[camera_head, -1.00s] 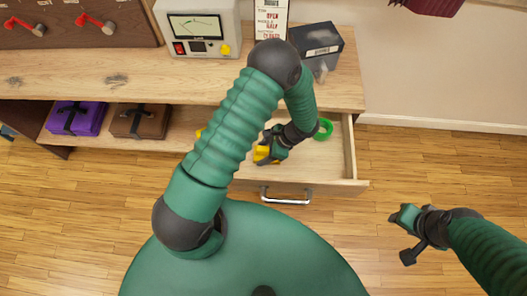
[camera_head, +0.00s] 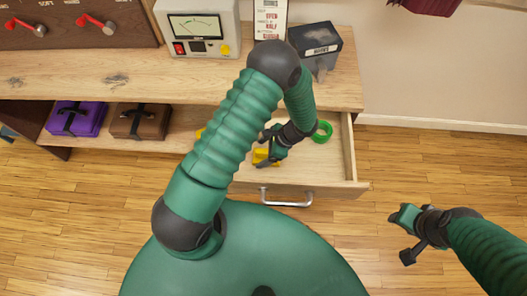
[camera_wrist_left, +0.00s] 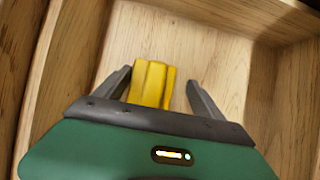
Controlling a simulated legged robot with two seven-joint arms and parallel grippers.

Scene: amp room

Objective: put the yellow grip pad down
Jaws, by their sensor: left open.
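The yellow grip pad (camera_head: 262,157) is in the open drawer (camera_head: 325,165), at the tips of my left gripper (camera_head: 270,145). In the left wrist view the yellow grip pad (camera_wrist_left: 152,83) is between the two spread fingers of my left gripper (camera_wrist_left: 160,90), closer to the left finger, with a clear gap to the right finger. The left gripper is open. Its body hides the pad's near end. My right gripper (camera_head: 403,235) is held over the floor at the right, outside the drawer; its jaw state is unclear.
A green ring (camera_head: 322,131) lies in the drawer to the right of the pad. The drawer walls (camera_wrist_left: 290,95) surround the left gripper. A dark box (camera_head: 315,45) and a meter (camera_head: 198,27) stand on the bench above. Purple (camera_head: 80,118) and brown (camera_head: 140,121) cases sit on the shelf.

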